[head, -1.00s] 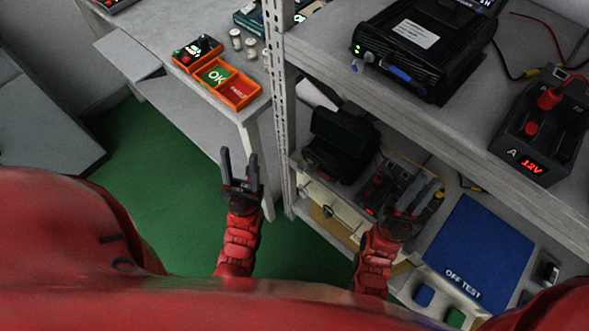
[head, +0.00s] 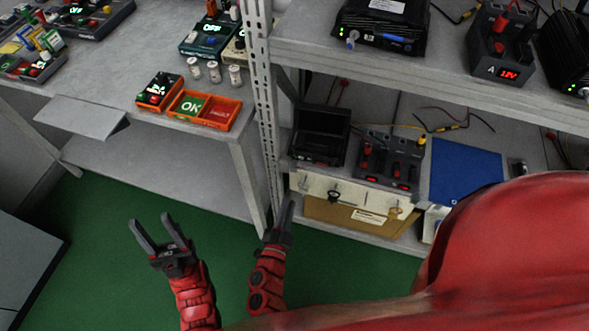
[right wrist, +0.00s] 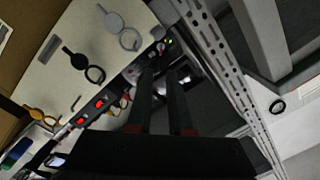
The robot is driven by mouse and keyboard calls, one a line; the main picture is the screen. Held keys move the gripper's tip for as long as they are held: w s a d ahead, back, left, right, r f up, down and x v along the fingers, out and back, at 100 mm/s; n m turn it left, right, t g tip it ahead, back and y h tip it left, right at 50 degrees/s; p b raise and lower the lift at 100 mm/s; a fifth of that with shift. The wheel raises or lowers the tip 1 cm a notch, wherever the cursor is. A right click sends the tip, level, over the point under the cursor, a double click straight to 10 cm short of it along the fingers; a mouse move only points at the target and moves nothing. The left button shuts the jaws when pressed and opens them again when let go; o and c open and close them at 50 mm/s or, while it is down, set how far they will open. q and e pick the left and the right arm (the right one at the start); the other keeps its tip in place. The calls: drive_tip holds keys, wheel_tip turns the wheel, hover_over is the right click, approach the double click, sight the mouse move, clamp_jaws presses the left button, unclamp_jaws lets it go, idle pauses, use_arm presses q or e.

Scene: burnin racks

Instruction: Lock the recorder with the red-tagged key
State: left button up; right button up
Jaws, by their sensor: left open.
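A black box-shaped unit (head: 385,28), possibly the recorder, stands on the upper shelf with a small round grey piece and a blue piece on its front. I cannot make out a red-tagged key. The right wrist view shows this panel (right wrist: 98,45) with ring-shaped pieces. My left gripper (head: 154,220) is open and empty over the green floor. My right gripper (head: 285,207) is by the rack post; its fingers are apart and empty in the right wrist view (right wrist: 160,72).
The perforated post (head: 262,100) stands between the table and the rack. On the table are an orange two-part tray (head: 204,120), small jars (head: 214,72) and several devices. A blue mat (head: 465,172) lies on the lower shelf. The floor (head: 110,215) is clear at left.

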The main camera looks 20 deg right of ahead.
sight(298, 168)
drive_tip(key=p+x, duration=0.1)
drive_tip(key=x, duration=1.2)
drive_tip(key=shift+d+r, duration=0.1)
drive_tip(key=shift+d, duration=0.05)
clamp_jaws()
